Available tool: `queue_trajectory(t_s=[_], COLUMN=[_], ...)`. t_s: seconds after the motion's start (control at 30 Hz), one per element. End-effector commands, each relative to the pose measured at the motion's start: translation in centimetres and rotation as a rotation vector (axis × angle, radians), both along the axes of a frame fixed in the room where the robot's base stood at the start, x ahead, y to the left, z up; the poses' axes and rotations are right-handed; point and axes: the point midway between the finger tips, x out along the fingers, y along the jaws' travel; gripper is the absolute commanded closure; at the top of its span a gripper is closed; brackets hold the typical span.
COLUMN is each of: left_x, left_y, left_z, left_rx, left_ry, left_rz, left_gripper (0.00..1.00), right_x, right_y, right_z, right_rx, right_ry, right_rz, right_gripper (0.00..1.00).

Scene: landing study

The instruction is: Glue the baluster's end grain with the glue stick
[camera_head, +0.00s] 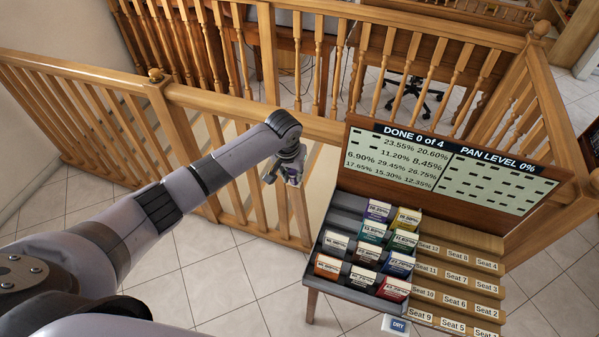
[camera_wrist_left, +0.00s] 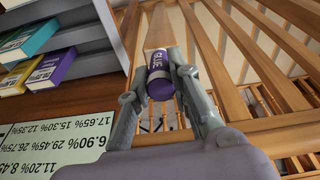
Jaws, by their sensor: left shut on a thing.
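My left gripper (camera_head: 288,158) is shut on a purple glue stick (camera_wrist_left: 160,76) marked GLUE. In the wrist view the fingertips (camera_wrist_left: 162,88) sit on both sides of the stick, and its far end points toward a pale wooden piece (camera_wrist_left: 156,26) that looks like a baluster of the railing. I cannot tell whether the two touch. In the head view the glue stick (camera_head: 293,179) is small and partly hidden by the gripper, in front of the railing balusters (camera_head: 256,205). No separate end grain can be made out. My right gripper is not in view.
A stepped rack (camera_head: 345,222) right of the gripper holds several coloured labelled packets (camera_head: 372,232) and seat-numbered shelves (camera_head: 452,272). A board (camera_head: 447,166) behind reads "DONE 0 of 4" and "PAN LEVEL 0%". A "DRY" tag (camera_head: 397,326) is at the front. Tiled floor (camera_head: 215,280) lies below.

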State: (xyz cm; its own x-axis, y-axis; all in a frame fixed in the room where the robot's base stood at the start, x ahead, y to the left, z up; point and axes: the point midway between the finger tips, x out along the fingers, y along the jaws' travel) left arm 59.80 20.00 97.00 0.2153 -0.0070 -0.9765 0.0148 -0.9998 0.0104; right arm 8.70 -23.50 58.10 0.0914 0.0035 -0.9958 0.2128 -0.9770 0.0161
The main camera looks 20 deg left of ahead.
Motion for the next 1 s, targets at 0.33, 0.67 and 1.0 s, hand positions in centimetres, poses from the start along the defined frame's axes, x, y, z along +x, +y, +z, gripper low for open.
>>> queue_trajectory(t_s=[0.33, 0.67, 1.0], left_x=[0.0, 0.0, 0.0], left_y=[1.8, 3.3, 2.2], left_z=[0.0, -0.2, -0.1], left_rx=[0.001, 0.002, -0.002], left_ry=[0.002, 0.004, 0.003], left_rz=[0.002, 0.000, -0.001], left_gripper=[1.00, 1.00, 1.00], right_x=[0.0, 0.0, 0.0], right_y=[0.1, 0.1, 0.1], right_z=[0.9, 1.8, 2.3], right_rx=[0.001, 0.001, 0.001], right_ry=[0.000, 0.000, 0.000], right_rz=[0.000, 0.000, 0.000], right_gripper=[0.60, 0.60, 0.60])
